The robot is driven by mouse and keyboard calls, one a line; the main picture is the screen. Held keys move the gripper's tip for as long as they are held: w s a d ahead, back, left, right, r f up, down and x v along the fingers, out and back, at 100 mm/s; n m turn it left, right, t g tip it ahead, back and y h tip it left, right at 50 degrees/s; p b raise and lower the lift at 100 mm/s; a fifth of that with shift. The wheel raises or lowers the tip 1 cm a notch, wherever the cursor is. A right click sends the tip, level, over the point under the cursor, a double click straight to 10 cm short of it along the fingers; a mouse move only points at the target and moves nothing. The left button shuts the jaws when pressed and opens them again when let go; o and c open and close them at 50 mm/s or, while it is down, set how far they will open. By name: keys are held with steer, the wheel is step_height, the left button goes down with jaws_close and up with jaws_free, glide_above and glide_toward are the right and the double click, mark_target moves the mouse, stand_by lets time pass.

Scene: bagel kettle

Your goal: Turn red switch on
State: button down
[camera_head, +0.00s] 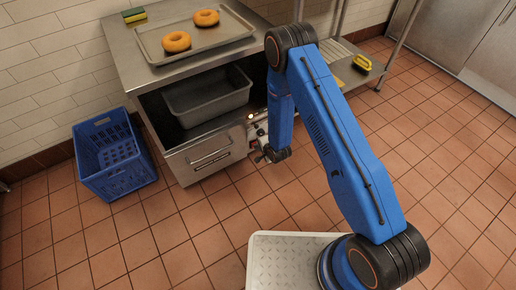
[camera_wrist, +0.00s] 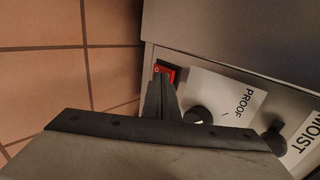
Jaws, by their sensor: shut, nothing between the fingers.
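The red switch (camera_wrist: 166,72) sits on the steel control panel, near the panel's left edge in the wrist view. It is a small rocker with a light mark on it; part of it is behind my fingertips, and I cannot tell its position. My gripper (camera_wrist: 161,82) is shut and empty, its fingertips over or just at the lower part of the switch. I cannot tell whether they touch it. In the head view my gripper (camera_head: 262,157) is at the front of the control panel (camera_head: 254,133), and the switch cannot be made out there.
Black knobs (camera_wrist: 199,117) and a label reading PROOF (camera_wrist: 232,97) are right of the switch. A grey bin (camera_head: 208,98) sits in the cabinet under a tray (camera_head: 152,46) with two bagels. A blue crate (camera_head: 110,158) stands left on the tiled floor.

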steer(key=shift+r, duration=0.2)
steer(key=shift+r, duration=0.65)
stand_by(0.3)
